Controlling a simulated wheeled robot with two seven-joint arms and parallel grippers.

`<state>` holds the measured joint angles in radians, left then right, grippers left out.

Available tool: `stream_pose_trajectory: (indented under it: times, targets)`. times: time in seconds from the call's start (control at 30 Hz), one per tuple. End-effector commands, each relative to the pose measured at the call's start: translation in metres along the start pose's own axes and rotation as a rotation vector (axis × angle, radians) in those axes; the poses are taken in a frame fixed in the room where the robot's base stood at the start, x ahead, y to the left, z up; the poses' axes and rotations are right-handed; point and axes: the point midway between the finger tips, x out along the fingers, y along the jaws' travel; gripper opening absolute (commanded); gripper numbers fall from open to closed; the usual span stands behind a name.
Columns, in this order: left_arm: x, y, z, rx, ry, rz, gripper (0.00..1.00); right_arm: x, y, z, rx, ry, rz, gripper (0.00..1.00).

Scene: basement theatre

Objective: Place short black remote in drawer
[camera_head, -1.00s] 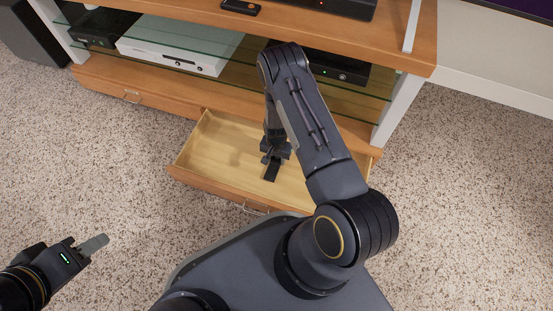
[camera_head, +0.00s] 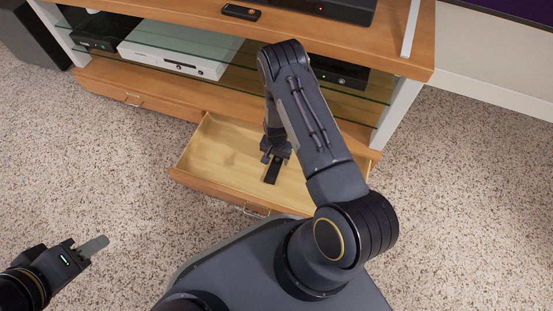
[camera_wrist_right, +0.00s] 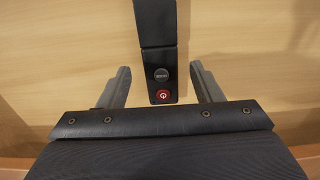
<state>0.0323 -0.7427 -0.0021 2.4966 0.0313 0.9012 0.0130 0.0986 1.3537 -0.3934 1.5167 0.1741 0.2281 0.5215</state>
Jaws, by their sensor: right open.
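The short black remote (camera_head: 272,173) lies in the open drawer (camera_head: 213,147), on its pale wooden floor. My right gripper (camera_head: 276,154) is inside the drawer at the remote's far end. In the right wrist view its two fingers (camera_wrist_right: 160,88) are apart, one on each side of the remote, with gaps between. My left gripper (camera_head: 92,246) is over the carpet at the lower left, away from the drawer. Whether its fingers are apart is unclear.
Another dark remote (camera_head: 241,12) lies on top of the wooden TV stand (camera_head: 190,10). A white console (camera_head: 170,52) and dark boxes sit on its glass shelf. Speckled carpet (camera_head: 80,170) is clear around.

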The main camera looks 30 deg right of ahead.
Motion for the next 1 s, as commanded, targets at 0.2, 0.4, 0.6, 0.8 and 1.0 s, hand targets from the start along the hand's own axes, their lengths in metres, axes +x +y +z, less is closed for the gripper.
stream_pose_trajectory:
  times: [0.2,0.4,0.6,0.8,1.0]
  targets:
    - [-0.023,0.01,-0.012,0.0,0.001,0.0,0.36,-0.056,-0.001,-0.001,-0.001,0.002,-0.002,0.59]
    - [-0.033,0.015,-0.017,0.0,0.001,0.0,0.36,-0.087,-0.001,0.0,-0.001,0.001,-0.001,0.59]
    - [-0.035,0.016,-0.018,0.0,0.0,0.0,0.36,-0.107,-0.003,-0.002,0.0,0.0,-0.012,0.59]
    - [-0.035,0.016,-0.018,0.0,0.0,0.0,0.36,-0.191,-0.014,-0.007,-0.021,-0.015,-0.118,0.59]
    - [-0.035,0.016,-0.018,0.0,0.0,0.0,0.36,-0.312,-0.011,0.013,-0.114,-0.025,-0.278,0.59]
